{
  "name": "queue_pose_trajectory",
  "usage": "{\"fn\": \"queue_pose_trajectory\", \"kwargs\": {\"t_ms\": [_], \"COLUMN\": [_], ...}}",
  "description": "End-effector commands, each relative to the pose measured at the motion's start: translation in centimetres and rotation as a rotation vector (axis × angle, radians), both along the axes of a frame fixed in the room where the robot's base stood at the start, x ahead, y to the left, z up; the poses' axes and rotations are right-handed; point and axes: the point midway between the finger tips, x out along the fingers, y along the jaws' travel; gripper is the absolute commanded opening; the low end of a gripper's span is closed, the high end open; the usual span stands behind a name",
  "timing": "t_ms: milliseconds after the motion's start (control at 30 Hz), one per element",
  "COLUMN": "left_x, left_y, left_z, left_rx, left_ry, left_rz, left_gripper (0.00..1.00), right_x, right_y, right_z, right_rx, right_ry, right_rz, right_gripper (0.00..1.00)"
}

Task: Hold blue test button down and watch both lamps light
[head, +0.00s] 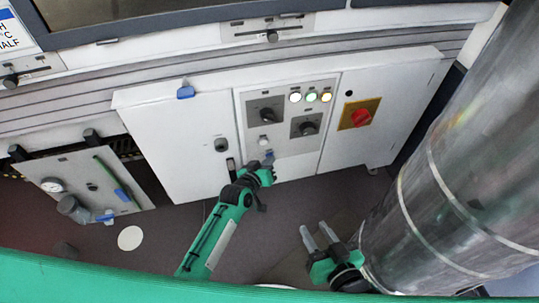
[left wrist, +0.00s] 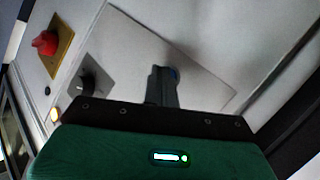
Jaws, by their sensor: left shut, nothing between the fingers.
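The blue test button (head: 268,156) sits low on the grey control panel (head: 284,147) of the white cabinet. My left gripper (head: 267,163) is shut and empty, with its fingertips at the button. At the panel's top, a white lamp (head: 295,97), a green lamp (head: 311,96) and a yellow lamp (head: 326,96) all look lit. My right gripper (head: 322,240) is open and empty above the floor.
Black rotary knobs (head: 265,115) and a red switch on a yellow plate (head: 361,117) are on the cabinet front. A large metal duct (head: 450,150) fills the right side. A panel with a gauge (head: 53,185) stands at left. Floor between is mostly clear.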

Motion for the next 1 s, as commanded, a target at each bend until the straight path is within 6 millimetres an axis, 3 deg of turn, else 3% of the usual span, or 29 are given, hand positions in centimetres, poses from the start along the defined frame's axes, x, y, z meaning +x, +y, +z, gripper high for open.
{"fn": "queue_pose_trajectory", "kwargs": {"t_ms": [433, 1000], "left_x": [-0.1, -1.5], "left_y": [0.0, -0.5], "left_z": [0.1, 0.0], "left_rx": [0.0, 0.0], "left_ry": [-0.001, 0.0], "left_rz": [0.0, 0.0], "left_gripper": [0.0, 0.0], "right_x": [-0.1, 0.0], "right_y": [0.0, 0.0], "right_z": [-0.2, 0.8], "right_rx": [-0.001, 0.0], "right_ry": [0.0, 0.0], "right_rz": [0.001, 0.0], "right_gripper": [0.36, 0.36]}}
